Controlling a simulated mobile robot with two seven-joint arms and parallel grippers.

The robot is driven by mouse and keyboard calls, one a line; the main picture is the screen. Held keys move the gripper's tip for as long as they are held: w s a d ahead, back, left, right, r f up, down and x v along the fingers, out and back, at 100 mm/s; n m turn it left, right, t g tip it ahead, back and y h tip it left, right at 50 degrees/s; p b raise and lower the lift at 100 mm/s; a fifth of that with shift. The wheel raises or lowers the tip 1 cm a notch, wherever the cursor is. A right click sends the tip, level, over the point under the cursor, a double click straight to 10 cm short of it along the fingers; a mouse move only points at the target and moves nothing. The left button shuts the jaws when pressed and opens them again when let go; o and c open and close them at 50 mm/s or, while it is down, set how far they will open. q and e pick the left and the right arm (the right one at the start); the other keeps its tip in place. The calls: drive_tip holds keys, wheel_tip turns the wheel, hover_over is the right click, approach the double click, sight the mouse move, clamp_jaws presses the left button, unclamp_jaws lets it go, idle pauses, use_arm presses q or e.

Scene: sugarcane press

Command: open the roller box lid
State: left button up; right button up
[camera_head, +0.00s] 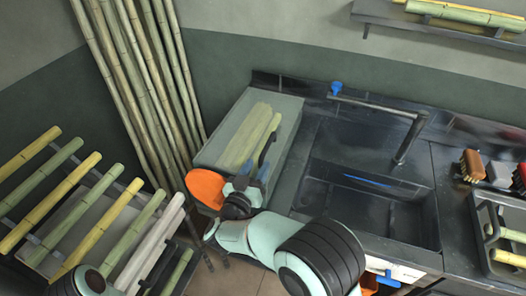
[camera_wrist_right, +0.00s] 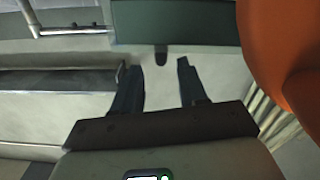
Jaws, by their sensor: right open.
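A grey-green box (camera_head: 212,151) with pale cane pieces (camera_head: 247,135) showing at its top stands left of the sink, behind an orange rounded part (camera_head: 205,187). My right gripper (camera_head: 266,150) is at the box's right side, partly hidden by its own wrist. In the right wrist view the gripper (camera_wrist_right: 159,66) is open, its two dark fingers apart. A small dark tab (camera_wrist_right: 160,54) hangs from the edge of a dark green panel (camera_wrist_right: 175,22), between the fingertips. Whether this panel is the lid, and whether the fingers touch the tab, I cannot tell. My left gripper is not in view.
A sink (camera_head: 372,205) with a tap (camera_head: 400,130) is to the right. Tall canes (camera_head: 135,80) lean on the wall, and a rack of cut canes (camera_head: 95,220) is at the left. Brushes (camera_head: 472,165) lie at the far right. The orange part (camera_wrist_right: 280,50) is close beside the right gripper.

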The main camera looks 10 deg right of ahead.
sight(262, 157)
drive_tip(key=x, duration=0.6)
drive_tip(key=shift+w+d, duration=0.15)
drive_tip(key=shift+w, duration=0.1)
clamp_jaws()
